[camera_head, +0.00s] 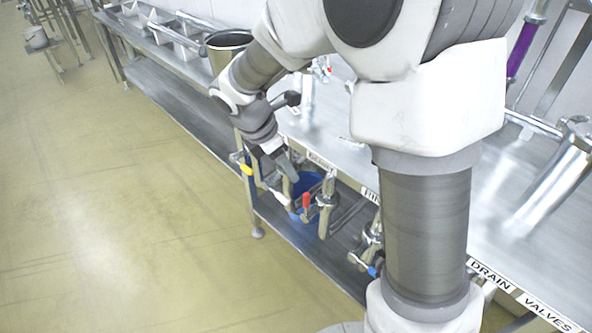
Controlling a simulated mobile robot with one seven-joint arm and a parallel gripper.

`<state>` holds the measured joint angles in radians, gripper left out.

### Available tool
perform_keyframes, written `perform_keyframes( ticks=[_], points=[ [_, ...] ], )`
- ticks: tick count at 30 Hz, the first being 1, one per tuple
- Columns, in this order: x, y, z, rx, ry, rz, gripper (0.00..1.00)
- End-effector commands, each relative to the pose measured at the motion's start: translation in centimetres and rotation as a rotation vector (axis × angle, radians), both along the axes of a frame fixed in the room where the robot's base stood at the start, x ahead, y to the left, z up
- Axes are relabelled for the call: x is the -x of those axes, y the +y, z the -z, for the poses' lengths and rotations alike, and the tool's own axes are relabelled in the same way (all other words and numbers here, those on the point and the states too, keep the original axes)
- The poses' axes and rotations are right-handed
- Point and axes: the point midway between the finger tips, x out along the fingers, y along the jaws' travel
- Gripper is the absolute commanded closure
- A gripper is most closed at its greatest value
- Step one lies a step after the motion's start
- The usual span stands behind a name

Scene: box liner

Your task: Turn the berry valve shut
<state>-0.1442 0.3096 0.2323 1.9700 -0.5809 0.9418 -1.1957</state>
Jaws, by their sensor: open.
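Several small valves with coloured handles hang on pipes below the front edge of the steel bench. A small label (320,161) on the bench edge appears to read BERRY. Near it is a valve with a red handle (306,202) that points upward. Left of that is a valve with a white handle (280,198). My gripper (283,168) is open and points down at the bench edge, just above the white handle and left of the red one. It partly hides the pipes there. I cannot tell whether a finger touches a valve.
A yellow-handled valve (246,169) is to the left and a blue-handled valve (372,271) to the right. A steel pot (228,41) is on the bench.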

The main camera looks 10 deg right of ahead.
Motion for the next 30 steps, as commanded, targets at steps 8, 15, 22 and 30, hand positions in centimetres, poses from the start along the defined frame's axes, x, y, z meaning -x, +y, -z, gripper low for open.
perform_keyframes(
  ticks=[8,15,22,30],
  points=[
    [-0.5,-0.2,2.0,0.012,0.019,-0.037,0.43],
    [-1.1,-1.8,6.6,0.01,0.02,-0.033,0.43],
    [-1.8,-3.6,11.3,0.011,0.019,-0.034,0.43],
    [-2.5,-5.3,15.5,0.01,0.017,-0.033,0.43]
  ],
)
